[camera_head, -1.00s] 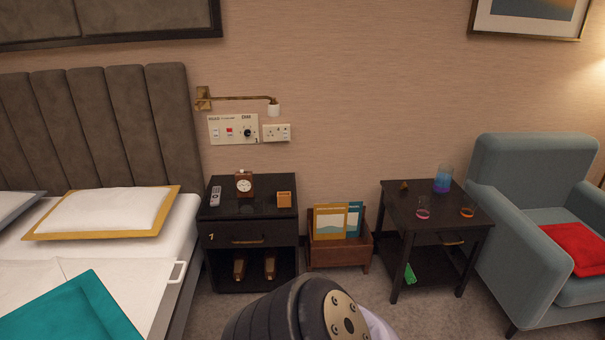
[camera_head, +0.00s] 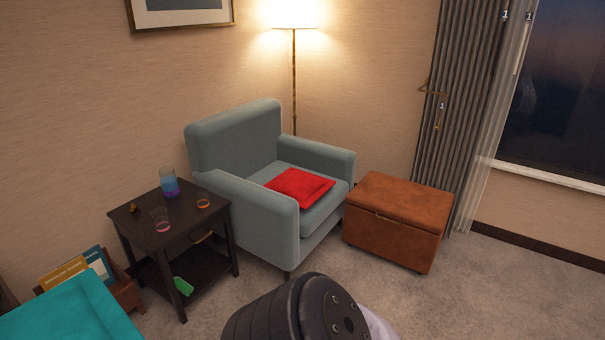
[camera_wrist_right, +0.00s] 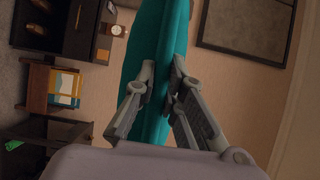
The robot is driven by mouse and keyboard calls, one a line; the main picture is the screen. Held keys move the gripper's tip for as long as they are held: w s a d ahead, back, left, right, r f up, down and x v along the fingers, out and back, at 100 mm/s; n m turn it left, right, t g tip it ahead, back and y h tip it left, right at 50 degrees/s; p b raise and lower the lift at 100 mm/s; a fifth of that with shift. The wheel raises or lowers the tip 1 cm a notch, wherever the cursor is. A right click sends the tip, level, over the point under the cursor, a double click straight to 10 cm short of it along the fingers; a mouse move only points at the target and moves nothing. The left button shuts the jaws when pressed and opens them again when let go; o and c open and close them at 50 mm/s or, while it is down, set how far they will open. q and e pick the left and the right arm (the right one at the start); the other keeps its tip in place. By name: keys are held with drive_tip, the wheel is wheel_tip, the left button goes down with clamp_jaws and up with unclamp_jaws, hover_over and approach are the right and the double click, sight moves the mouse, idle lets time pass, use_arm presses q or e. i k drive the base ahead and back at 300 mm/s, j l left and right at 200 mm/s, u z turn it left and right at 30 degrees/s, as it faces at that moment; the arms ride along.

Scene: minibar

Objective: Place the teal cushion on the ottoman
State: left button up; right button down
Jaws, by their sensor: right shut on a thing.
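The teal cushion (camera_head: 72,312) shows at the lower left of the head view, cut off by the frame edge. In the right wrist view the teal cushion (camera_wrist_right: 157,60) hangs between the two fingers of my right gripper (camera_wrist_right: 162,85), which is shut on it. The cushion is held in the air. The ottoman (camera_head: 400,219) is a brown leather box with a flat, bare top, standing on the carpet right of the armchair. It is apart from the cushion. My left gripper is not in view.
A blue-grey armchair (camera_head: 240,150) with a red cushion (camera_head: 300,186) stands left of the ottoman. A dark side table (camera_head: 150,230) holds several small items, including glasses. A magazine rack (camera_head: 125,290) is beside it. Open carpet (camera_head: 480,290) lies in front of the ottoman.

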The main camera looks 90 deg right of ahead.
sight(402, 194)
drive_tip(key=k+l+z, duration=0.15)
drive_tip(key=l+z, duration=0.25)
drive_tip(key=k+l+z, duration=0.1)
drive_tip(key=l+z, duration=0.35)
drive_tip(key=l, duration=0.15)
drive_tip(key=l+z, duration=0.4)
drive_tip(key=l, duration=0.15)
drive_tip(key=l+z, duration=0.4)
drive_tip(key=l, duration=0.15)
drive_tip(key=i+l, duration=0.1)
drive_tip(key=l, duration=0.35)
drive_tip(key=i+l, duration=0.1)
drive_tip(key=l, duration=0.3)
drive_tip(key=i+l, duration=0.1)
drive_tip(key=l, duration=0.35)
drive_tip(key=i+l+z, duration=0.1)
drive_tip(key=l, duration=0.3)
